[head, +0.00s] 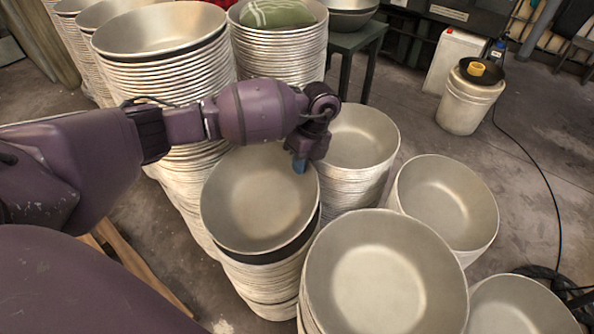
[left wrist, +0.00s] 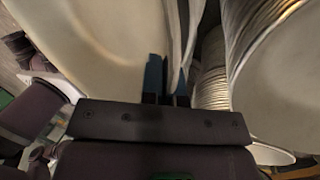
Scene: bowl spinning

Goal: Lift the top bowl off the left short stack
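The left short stack (head: 262,283) stands in the middle of the head view. My left gripper (head: 301,163) points down at the bowl's far right rim. In the left wrist view the bowl (left wrist: 85,55) fills the left side. The blue fingers (left wrist: 168,82) are close together, one inside the bowl and one outside, with the rim between them. They look shut on it. I cannot tell whether the bowl is clear of the stack. My right gripper is not in view.
Another short stack (head: 361,140) stands close behind and right of the gripper. Larger bowls (head: 382,280) stand at front right. Tall stacks (head: 160,32) rise at the back left. A white bucket (head: 466,103) and open floor lie at the right.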

